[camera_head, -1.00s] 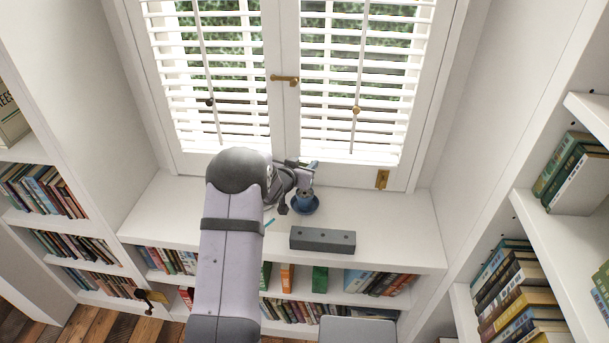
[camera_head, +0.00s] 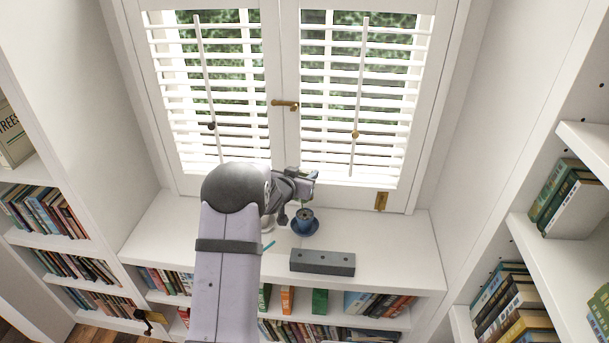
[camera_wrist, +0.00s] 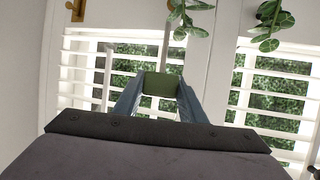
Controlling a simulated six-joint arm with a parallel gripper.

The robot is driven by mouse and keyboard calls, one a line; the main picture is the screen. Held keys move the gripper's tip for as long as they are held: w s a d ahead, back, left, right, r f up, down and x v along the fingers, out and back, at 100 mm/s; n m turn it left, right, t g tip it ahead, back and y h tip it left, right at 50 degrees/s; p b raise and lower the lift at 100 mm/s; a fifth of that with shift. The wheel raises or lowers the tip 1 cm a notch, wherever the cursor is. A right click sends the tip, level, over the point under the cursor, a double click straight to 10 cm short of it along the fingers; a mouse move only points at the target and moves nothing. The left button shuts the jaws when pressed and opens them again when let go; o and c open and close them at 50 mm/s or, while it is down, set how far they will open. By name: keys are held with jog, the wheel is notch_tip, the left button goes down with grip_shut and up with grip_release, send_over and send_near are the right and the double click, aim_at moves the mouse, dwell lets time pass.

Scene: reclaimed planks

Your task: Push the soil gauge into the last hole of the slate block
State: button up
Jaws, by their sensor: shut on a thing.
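My gripper (camera_head: 308,180) is in the air above and slightly behind the blue cup, in front of the window. In the wrist view its two blue-grey fingers (camera_wrist: 159,92) are shut on a small olive-green piece, which I take to be the head of the soil gauge (camera_wrist: 159,84). I cannot make out the gauge's probe. The dark grey slate block (camera_head: 322,263) lies on the white counter, right of and nearer than the cup. Small dark holes show along its top; none visibly has anything standing in it.
The blue cup (camera_head: 304,219), with dark content, stands on a blue saucer (camera_head: 314,230). A thin teal stick (camera_head: 268,246) lies left of it. The white counter (camera_head: 395,240) is clear at right. Shuttered windows stand behind; bookshelves flank both sides. Green leaves (camera_wrist: 270,22) show in the wrist view.

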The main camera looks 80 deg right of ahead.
jog(key=shift+r+p, duration=1.2)
jog(key=shift+r, duration=0.45)
jog(key=w+a+f+n+t, duration=0.1)
jog(key=w+a+f, duration=0.6)
jog(key=w, duration=0.2)
jog(key=s+a+m+g+y, duration=0.1)
jog(key=s+a+m+g, duration=0.3)
jog(key=s+a, duration=0.4)
jog(key=shift+s+a+f+b, duration=0.3)
jog(key=shift+s+a, duration=0.05)
jog(key=shift+s, duration=0.35)
jog(key=shift+f+b, duration=1.45)
jog(key=shift+f, duration=0.35)
